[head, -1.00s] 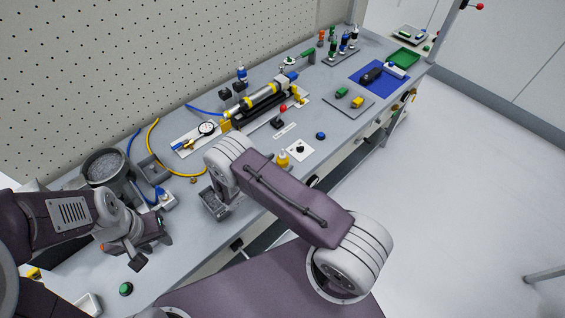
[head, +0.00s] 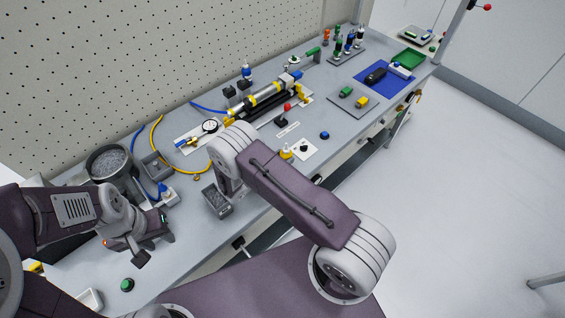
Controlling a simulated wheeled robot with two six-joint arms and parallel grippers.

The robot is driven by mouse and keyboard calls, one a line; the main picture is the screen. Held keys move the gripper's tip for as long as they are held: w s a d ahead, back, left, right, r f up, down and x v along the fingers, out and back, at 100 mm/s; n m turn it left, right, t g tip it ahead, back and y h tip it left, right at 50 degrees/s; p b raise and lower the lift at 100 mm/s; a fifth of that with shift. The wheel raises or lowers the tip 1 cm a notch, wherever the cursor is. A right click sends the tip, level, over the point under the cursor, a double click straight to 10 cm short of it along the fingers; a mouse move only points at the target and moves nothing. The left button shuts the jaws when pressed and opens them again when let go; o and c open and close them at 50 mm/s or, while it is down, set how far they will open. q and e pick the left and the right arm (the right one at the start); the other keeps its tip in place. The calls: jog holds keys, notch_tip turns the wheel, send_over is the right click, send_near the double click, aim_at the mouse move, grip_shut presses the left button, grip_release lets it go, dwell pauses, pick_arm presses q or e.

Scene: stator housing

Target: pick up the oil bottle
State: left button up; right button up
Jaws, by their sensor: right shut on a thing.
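The oil bottle (head: 287,154) is small and yellow with a pale tip. It shows just past the upper edge of my right forearm, in front of a white card, and its lower part is hidden by the arm. My right arm reaches across the middle of the view, and the forearm covers the right gripper's fingers. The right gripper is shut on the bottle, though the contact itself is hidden. My left gripper (head: 152,246) is over the near left of the bench, its fingers apart and empty, away from the bottle.
A grey parts bin (head: 217,201) stands beside my right wrist. A round pot (head: 110,163) is at the left. A yellow-and-silver cylinder assembly (head: 262,97), a blue button (head: 324,134) and a blue mat (head: 385,88) lie beyond.

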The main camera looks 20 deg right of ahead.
jog(key=shift+a+r, duration=0.15)
jog(key=shift+r, duration=0.75)
jog(key=s+a+r+b, duration=0.2)
jog(key=s+a+r, duration=0.4)
jog(key=s, duration=0.3)
jog(key=shift+s+a+r, duration=0.2)
jog(key=shift+a+r, duration=0.1)
jog(key=shift+r, duration=0.1)
